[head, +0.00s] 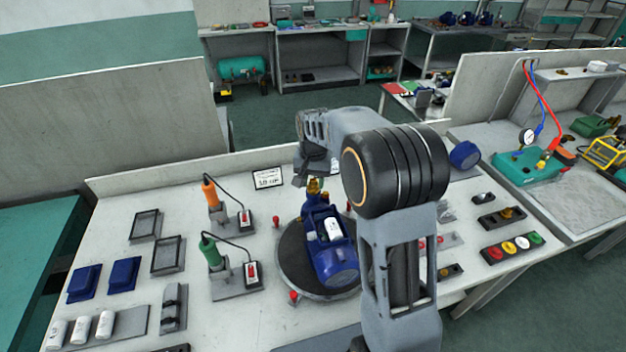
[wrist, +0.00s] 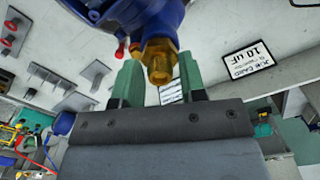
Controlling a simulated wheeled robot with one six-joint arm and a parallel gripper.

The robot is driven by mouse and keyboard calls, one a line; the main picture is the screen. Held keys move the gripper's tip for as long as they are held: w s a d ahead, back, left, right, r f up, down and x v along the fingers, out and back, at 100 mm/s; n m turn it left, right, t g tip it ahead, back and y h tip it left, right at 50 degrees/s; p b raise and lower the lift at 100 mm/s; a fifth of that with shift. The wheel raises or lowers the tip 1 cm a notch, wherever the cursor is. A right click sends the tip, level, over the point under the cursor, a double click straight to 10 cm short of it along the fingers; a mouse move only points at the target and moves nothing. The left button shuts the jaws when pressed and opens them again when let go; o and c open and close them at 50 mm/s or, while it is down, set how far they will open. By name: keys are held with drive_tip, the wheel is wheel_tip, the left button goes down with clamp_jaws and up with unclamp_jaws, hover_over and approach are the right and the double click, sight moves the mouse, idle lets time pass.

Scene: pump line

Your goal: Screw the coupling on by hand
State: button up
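The blue pump (head: 328,245) lies on a round dark turntable (head: 290,262) on the bench; its body also shows at the top of the wrist view (wrist: 135,18). A brass coupling (wrist: 160,62) sits on the pump's end, with a wider part against the pump and a narrower end facing my gripper. It also shows in the head view (head: 314,187). My gripper (wrist: 161,75) is open, its two green fingers on either side of the brass end. A narrow gap shows at the right finger; contact at the left finger is unclear.
Red pegs (head: 293,297) stand around the turntable. Orange-handled (head: 210,192) and green-handled (head: 211,250) tools stand in holders to the left. A button box (head: 513,246) lies to the right. My arm hides part of the bench.

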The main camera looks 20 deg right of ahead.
clamp_jaws()
drive_tip(key=shift+f+m, duration=0.1)
drive_tip(key=shift+m, duration=1.6)
drive_tip(key=shift+m+p, duration=0.4)
drive_tip(key=shift+m, duration=1.3)
drive_tip(key=shift+m, duration=1.7)
